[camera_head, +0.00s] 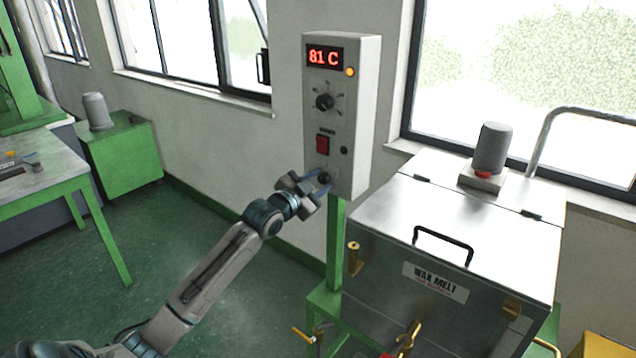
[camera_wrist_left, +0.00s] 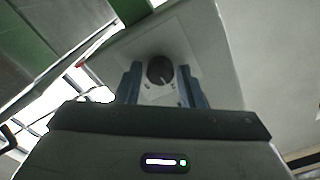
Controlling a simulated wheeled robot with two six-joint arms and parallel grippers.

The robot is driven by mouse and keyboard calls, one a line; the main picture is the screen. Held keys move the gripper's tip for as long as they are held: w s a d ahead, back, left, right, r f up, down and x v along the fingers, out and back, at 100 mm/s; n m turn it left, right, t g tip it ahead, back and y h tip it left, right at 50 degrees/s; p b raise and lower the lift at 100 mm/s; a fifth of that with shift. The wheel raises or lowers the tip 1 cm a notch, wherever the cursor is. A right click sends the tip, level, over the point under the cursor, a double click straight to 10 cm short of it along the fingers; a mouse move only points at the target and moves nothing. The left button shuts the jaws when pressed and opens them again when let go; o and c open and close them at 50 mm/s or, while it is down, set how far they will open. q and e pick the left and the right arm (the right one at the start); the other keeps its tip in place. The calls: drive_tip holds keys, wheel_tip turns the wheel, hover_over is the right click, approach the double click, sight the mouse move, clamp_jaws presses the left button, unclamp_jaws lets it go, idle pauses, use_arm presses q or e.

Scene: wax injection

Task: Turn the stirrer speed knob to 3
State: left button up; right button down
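The control box (camera_head: 356,110) stands upright on a green post. Its stirrer speed knob, a small dark knob (camera_head: 325,178) low on the front face, is partly hidden by my gripper. In the left wrist view the round dark knob (camera_wrist_left: 160,70) with a pale pointer mark sits on a light plate. My left gripper (camera_head: 324,184) is at this knob. In the wrist view its two blue-grey fingers (camera_wrist_left: 163,84) are apart, one on each side of the knob, with a gap visible, so it is open. I cannot read the dial numbers. My right gripper is not in view.
Above the knob are a red switch (camera_head: 322,145), a larger black knob (camera_head: 324,102) and a red display (camera_head: 325,58) reading 81 C. The steel wax melt tank (camera_head: 440,240) stands close on the right. Open green floor (camera_head: 240,290) lies below my left arm.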

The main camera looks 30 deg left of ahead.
use_arm(q)
drive_tip(key=c, duration=0.6)
drive_tip(key=shift+f+m+b, duration=0.15)
drive_tip(key=shift+m+b, duration=0.95)
drive_tip(key=shift+m, duration=0.1)
drive_tip(key=m+b, duration=0.1)
drive_tip(key=m, duration=0.1)
drive_tip(key=shift+m+b, duration=0.3)
drive_tip(key=m+b, duration=0.1)
drive_tip(key=m, duration=0.2)
drive_tip(key=m+b, duration=0.1)
drive_tip(key=m, duration=0.2)
drive_tip(key=shift+m, duration=0.5)
